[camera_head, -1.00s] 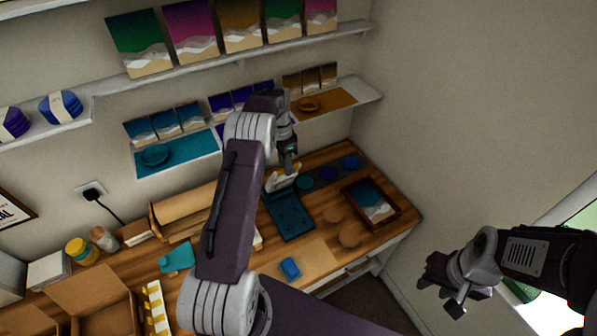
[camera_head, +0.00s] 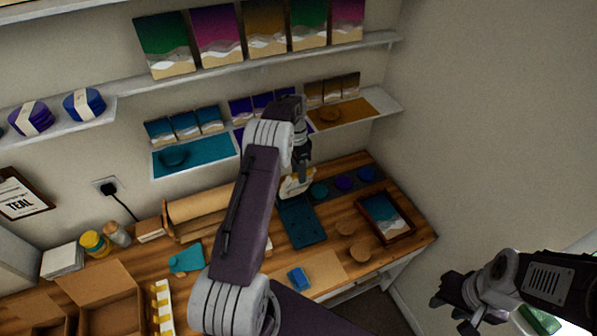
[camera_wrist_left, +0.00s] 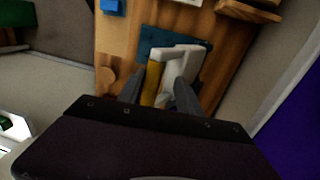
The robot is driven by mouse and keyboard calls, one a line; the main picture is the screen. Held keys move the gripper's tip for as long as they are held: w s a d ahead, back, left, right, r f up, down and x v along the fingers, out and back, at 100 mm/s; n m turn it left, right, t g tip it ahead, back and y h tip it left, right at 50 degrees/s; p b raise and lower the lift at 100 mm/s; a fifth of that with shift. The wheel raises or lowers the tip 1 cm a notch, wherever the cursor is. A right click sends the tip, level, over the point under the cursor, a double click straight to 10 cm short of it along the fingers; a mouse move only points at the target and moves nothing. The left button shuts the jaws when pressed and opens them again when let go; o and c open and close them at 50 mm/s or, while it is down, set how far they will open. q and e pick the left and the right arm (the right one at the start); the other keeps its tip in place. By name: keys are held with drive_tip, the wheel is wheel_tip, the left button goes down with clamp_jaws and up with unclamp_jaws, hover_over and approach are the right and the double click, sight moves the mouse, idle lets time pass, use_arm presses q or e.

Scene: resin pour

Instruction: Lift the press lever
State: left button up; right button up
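The press has a dark teal base (camera_head: 302,222) on the wooden table, with a pale lever (camera_head: 292,188) at its back end. In the left wrist view the lever shows as a white part (camera_wrist_left: 190,58) beside a yellow part (camera_wrist_left: 153,82), over the teal base (camera_wrist_left: 150,42). My left gripper (camera_head: 304,180) points down at the lever. In the wrist view its fingers (camera_wrist_left: 157,92) stand apart on either side of the yellow and white parts; I cannot tell whether they touch. My right gripper (camera_head: 455,312) hangs at the lower right, away from the table, its fingers apart and empty.
A framed picture tray (camera_head: 402,227), round wooden coasters (camera_head: 361,251) and a blue block (camera_head: 299,279) lie near the press. Dark pots (camera_head: 343,182) stand behind. Shelves with panels (camera_head: 378,107) hang above; cardboard boxes (camera_head: 112,318) stand at the left.

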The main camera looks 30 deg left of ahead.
use_arm(q)
drive_tip(key=shift+s+d+r, duration=0.2)
drive_tip(key=shift+d+r, duration=0.05)
drive_tip(key=shift+d, duration=0.05)
drive_tip(key=shift+r, duration=0.2)
wheel_tip(320, 180, up, 9)
drive_tip(key=b, duration=0.1)
drive_tip(key=shift+w+a+f, duration=0.2)
drive_tip(key=shift+w+a, duration=0.1)
drive_tip(key=shift+a, duration=0.15)
use_arm(e)
drive_tip(key=shift+s+d+f, duration=0.2)
drive_tip(key=shift+d+f, duration=0.05)
drive_tip(key=shift+f, duration=0.35)
